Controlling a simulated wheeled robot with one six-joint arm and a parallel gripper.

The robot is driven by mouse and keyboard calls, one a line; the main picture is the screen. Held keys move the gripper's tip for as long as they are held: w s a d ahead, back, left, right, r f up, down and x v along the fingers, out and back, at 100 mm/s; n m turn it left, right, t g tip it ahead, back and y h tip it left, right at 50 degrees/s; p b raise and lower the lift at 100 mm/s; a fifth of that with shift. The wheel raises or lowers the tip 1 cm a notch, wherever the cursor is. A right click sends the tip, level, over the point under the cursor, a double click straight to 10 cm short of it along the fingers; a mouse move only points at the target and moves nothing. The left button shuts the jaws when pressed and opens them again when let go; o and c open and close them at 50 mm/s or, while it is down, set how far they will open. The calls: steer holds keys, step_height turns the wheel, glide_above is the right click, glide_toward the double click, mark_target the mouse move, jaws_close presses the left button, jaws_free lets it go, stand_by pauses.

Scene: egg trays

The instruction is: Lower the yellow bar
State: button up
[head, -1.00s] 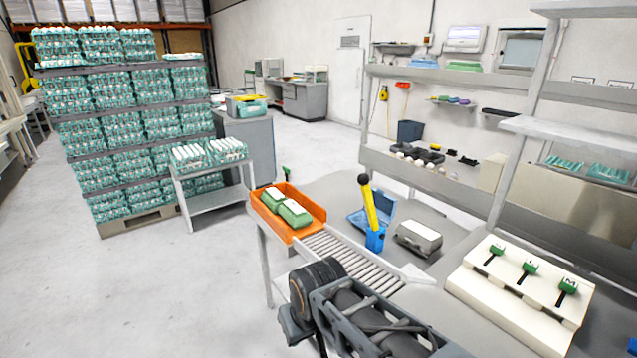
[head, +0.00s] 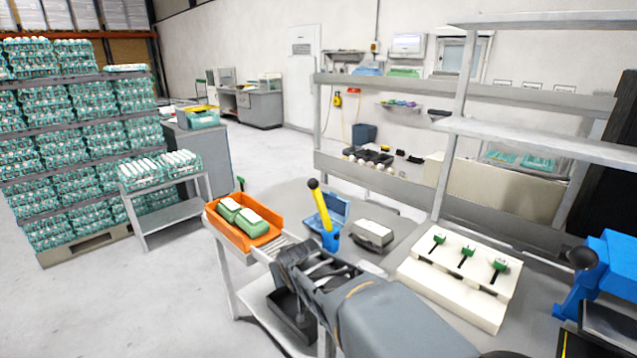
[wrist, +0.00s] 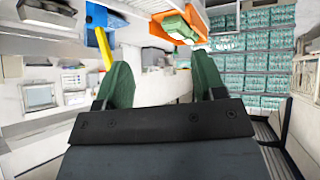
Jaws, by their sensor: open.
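The yellow bar (head: 322,207) stands raised and slightly tilted, with a black knob at its upper end. Its lower end sits in a blue base (head: 330,240) on the grey table, beside an open blue case. In the wrist view, where the room appears upside down, the yellow bar (wrist: 104,50) and blue base (wrist: 95,20) are at the upper left, beyond the left finger. My gripper (wrist: 160,78) has its green fingers spread with nothing between them. The bar looks apart from the fingers, though the left finger overlaps its end in view. The fingertips are not clear in the head view.
An orange tray (head: 212,221) with green cartons stands left of the bar. A cream panel with green-handled levers (head: 425,274) and a blue device (head: 603,280) are further right. My arm covers part of the roller conveyor.

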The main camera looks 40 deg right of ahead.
steer(key=w+d+r+t+h, duration=0.2)
steer(key=w+d+r+t, duration=0.1)
steer(key=w+d, duration=0.4)
steer(key=t+p, duration=0.2)
steer(key=t, duration=0.4)
glide_toward(315, 186)
steer(key=p+x, duration=0.3)
steer(key=x, duration=0.8)
steer(key=shift+w+d, duration=0.1)
steer(key=shift+w, duration=0.25)
steer(key=shift+c, duration=0.2)
